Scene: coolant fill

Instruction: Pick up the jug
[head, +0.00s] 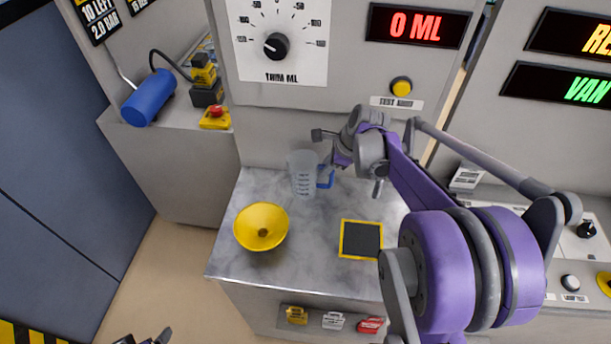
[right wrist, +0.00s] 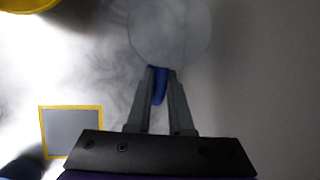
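The clear measuring jug (head: 303,176) with a blue handle (head: 325,178) is upright at the back of the marbled counter (head: 225,262). My right gripper (head: 331,165) is at the handle, on the jug's right side. In the right wrist view the jug (right wrist: 170,30) shows as a pale round shape, and the blue handle (right wrist: 159,88) fills the gap between my right fingers (right wrist: 161,72), which look shut on it. I cannot tell whether the jug's base touches the counter. Only a dark piece of my left gripper (head: 145,339) shows at the bottom edge; its fingers are unclear.
A yellow funnel (head: 261,228) stands front left of the jug. A yellow-framed dark pad (head: 361,240) lies to the front right. A dial panel (head: 281,44) and a red "0 ML" display (head: 416,25) are on the wall above. A blue cylinder (head: 150,97) is at left.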

